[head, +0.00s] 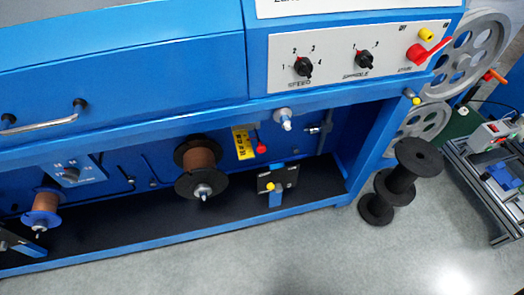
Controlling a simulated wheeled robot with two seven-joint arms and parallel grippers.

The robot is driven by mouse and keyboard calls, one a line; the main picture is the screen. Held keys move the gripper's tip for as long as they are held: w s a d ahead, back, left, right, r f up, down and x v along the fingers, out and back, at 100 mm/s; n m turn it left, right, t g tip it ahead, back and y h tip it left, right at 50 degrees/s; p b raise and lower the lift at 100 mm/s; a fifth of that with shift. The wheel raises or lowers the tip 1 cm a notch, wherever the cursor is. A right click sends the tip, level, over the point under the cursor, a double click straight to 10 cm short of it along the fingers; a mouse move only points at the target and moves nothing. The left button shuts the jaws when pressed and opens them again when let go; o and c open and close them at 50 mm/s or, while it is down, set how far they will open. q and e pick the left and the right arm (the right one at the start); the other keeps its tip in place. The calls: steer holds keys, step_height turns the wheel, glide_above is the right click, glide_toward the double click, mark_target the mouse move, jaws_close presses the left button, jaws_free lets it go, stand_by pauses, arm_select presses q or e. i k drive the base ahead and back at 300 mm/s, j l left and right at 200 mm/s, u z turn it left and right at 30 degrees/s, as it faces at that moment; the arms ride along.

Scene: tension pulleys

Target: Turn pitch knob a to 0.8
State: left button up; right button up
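A black rotary knob (71,174) sits on a small light panel with several marks, low on the left of the blue machine. Its label and pointer are too small to read, so I cannot tell whether it is pitch knob a. A second black knob (303,67) on the white upper panel is labelled SPEED and has numbers around it. A third black knob (364,62) to its right has a label that looks like SPINDLE. Neither of my grippers is in view.
Copper spools (201,160) sit in the lower bay. Black spools (401,180) stand on the floor at right, near a metal-framed bench (478,178). Grey floor (300,250) in front is clear.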

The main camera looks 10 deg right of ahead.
mark_target(72, 175)
steer(key=u, duration=1.25)
